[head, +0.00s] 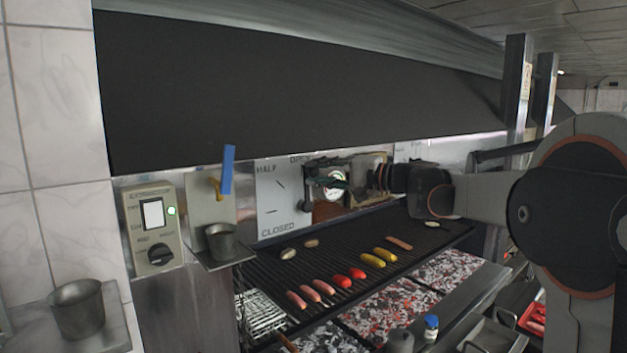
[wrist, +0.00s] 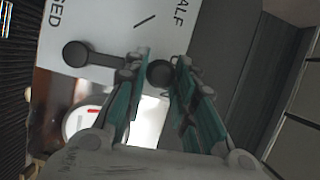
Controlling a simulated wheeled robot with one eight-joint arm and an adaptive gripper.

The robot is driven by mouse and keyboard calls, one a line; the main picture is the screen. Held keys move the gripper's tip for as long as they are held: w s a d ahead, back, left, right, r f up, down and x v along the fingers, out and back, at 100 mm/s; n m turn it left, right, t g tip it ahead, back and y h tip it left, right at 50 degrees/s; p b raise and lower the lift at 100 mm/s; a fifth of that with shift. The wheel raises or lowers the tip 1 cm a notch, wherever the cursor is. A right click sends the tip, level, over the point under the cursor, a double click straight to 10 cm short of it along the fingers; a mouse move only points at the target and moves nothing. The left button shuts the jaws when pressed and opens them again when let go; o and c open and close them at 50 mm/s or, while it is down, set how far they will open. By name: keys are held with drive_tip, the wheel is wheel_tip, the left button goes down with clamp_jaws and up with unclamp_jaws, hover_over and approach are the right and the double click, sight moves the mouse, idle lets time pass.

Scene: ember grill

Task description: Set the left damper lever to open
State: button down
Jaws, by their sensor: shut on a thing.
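The left damper plate (head: 270,205) is a pale panel lettered OPEN, HALF and CLOSED on the back wall. Its dark lever (wrist: 110,60) shows in the wrist view, running from a round pivot (wrist: 75,53) to a round knob (wrist: 160,73). My gripper (wrist: 160,70) is shut on the knob, with a green-lined finger on each side. The lever points past the HALF mark towards the OPEN side.
A round white gauge (head: 336,186) is right beside my gripper. The dark hood (head: 300,90) hangs above. Below lies the grill grate (head: 330,268) with sausages and vegetables. A control box (head: 154,230) and a shelf with a metal cup (head: 221,241) stand at the left.

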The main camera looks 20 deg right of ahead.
drive_tip(key=shift+w+d+m+t, duration=0.1)
drive_tip(key=shift+d+m+t, duration=0.2)
drive_tip(key=shift+d+m, duration=0.2)
drive_tip(key=c, duration=1.4)
unclamp_jaws()
drive_tip(key=shift+o, duration=0.4)
drive_tip(key=shift+d, duration=0.1)
drive_tip(key=v, duration=1.2)
drive_tip(key=shift+w, duration=0.1)
